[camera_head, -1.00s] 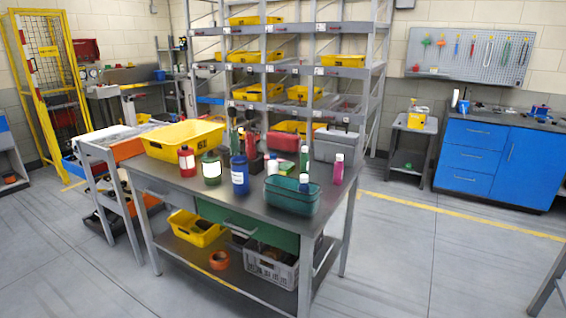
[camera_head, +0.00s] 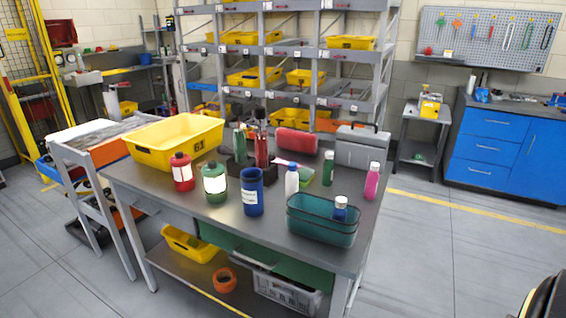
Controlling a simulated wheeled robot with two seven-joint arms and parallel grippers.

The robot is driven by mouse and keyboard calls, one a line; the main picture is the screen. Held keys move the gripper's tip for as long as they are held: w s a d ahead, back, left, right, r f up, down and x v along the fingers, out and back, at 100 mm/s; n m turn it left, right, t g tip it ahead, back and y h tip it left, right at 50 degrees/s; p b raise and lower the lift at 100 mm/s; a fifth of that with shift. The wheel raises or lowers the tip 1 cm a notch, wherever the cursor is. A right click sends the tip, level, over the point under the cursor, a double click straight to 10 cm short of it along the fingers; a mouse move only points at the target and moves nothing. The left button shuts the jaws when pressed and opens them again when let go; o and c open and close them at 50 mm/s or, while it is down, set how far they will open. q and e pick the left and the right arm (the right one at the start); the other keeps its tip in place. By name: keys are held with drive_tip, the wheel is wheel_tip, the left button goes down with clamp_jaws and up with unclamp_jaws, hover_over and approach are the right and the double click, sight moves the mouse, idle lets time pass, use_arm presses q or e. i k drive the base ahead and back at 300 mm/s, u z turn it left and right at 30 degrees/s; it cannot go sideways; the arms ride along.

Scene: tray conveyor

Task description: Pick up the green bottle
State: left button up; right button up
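A slim green bottle (camera_head: 328,170) stands upright on the metal workbench (camera_head: 265,232), behind the teal basket (camera_head: 322,232) and right of a white bottle with a blue cap (camera_head: 291,180). A wider dark green bottle with a white label and black cap (camera_head: 215,186) stands further left, between a red bottle (camera_head: 182,173) and a blue container (camera_head: 252,194). Both green bottles are upright and apart from any gripper.
A pink bottle (camera_head: 371,182) and a grey toolbox (camera_head: 362,150) stand at the bench's right. A red case (camera_head: 296,142) lies behind the bottles. A yellow bin (camera_head: 178,143) sits at the left. A dark object (camera_head: 546,300) cuts into the bottom right corner. Floor right of the bench is clear.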

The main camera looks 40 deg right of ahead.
sight(328, 165)
drive_tip(key=z, duration=0.35)
drive_tip(key=i, duration=1.05)
drive_tip(key=z, duration=0.7)
